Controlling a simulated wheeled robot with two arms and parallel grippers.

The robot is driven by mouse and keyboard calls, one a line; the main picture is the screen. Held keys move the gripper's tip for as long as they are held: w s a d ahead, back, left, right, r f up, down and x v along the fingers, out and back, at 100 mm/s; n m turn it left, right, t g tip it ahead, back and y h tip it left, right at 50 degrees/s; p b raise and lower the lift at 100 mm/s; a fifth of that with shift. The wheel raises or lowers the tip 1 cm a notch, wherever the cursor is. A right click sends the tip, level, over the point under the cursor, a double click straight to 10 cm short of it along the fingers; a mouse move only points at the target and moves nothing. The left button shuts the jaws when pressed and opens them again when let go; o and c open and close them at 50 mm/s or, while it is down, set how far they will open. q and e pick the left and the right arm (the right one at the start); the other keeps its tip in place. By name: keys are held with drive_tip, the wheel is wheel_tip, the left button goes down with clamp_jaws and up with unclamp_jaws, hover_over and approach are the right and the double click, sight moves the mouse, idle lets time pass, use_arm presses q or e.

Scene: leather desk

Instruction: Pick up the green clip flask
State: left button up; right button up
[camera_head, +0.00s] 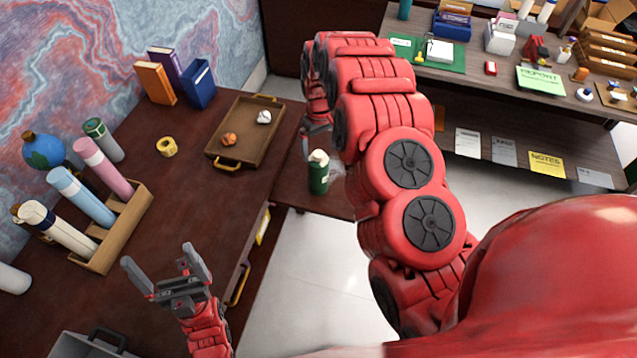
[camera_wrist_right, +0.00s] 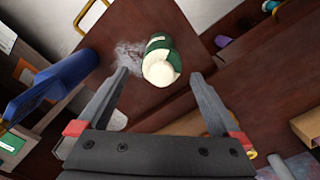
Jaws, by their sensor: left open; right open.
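The green clip flask (camera_head: 319,176) has a green body and a cream cap. It stands on a low brown surface (camera_head: 325,203) beside the desk in the head view. In the right wrist view the flask (camera_wrist_right: 160,60) lies between and beyond the fingertips of my right gripper (camera_wrist_right: 160,85), which is open and empty. In the head view my right gripper (camera_head: 318,140) is partly hidden by its own red arm, just above and behind the flask. My left gripper (camera_head: 165,270) is open and empty over the front of the desk, far from the flask.
A blue object (camera_wrist_right: 55,85) is left in the right wrist view. A shelf with stationery stands back right.

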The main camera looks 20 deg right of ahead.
sight(318, 163)
drive_tip(key=shift+f, duration=0.85)
drive_tip(key=shift+a+f+p, duration=0.1)
drive_tip(key=shift+f+p, duration=0.5)
drive_tip(key=shift+p, duration=0.2)
wheel_tip(318, 163, down, 3)
drive_tip(key=shift+w+r+p, duration=0.1)
drive_tip(key=shift+w+p, duration=0.05)
drive_tip(key=shift+p, duration=0.6)
drive_tip(key=shift+a+f, duration=0.1)
drive_tip(key=shift+f, duration=0.55)
clamp_jaws()
